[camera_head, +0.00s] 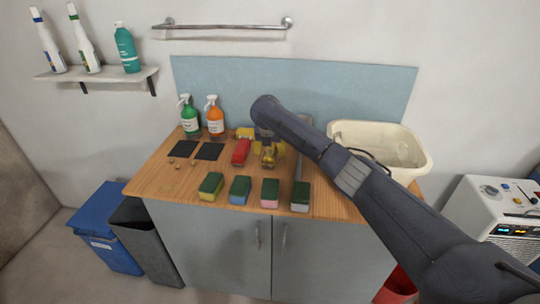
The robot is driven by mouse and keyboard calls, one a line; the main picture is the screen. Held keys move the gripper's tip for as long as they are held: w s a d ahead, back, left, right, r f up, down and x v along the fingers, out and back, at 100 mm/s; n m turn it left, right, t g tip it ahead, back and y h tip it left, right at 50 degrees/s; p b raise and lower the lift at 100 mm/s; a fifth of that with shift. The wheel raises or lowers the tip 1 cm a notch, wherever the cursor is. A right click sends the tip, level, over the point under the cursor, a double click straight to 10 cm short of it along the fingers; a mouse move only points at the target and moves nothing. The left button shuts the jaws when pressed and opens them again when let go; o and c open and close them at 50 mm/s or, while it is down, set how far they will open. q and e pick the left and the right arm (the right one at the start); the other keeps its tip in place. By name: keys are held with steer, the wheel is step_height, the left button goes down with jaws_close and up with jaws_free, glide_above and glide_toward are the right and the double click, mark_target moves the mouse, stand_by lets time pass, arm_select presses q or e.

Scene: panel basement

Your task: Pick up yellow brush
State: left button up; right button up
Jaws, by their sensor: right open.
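My right arm comes in from the right over the wooden counter, and its right gripper (268,160) points down near the counter's middle. It is open. Yellow parts that look like the yellow brush (279,148) show right beside and behind the gripper. The gripper and wrist cover much of it, so I cannot tell whether the fingers touch it. Another yellow piece (245,132) shows just left of the wrist; I cannot tell whether it is the same thing. A red brush-like object (241,152) lies just left of the gripper. My left gripper is not in view.
Several sponges (240,190) line the front of the counter (170,187). Green (190,120) and orange (215,118) spray bottles stand at the back left, near dark pads (209,151). A cream basin (410,150) sits at the right, partly behind my arm.

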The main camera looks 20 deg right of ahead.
mark_target(270, 148)
steer(key=c, duration=1.4)
steer(key=shift+s, duration=0.1)
step_height(270, 148, up, 21)
steer(key=shift+f, duration=0.2)
steer(key=o, duration=0.7)
steer(key=c, duration=0.5)
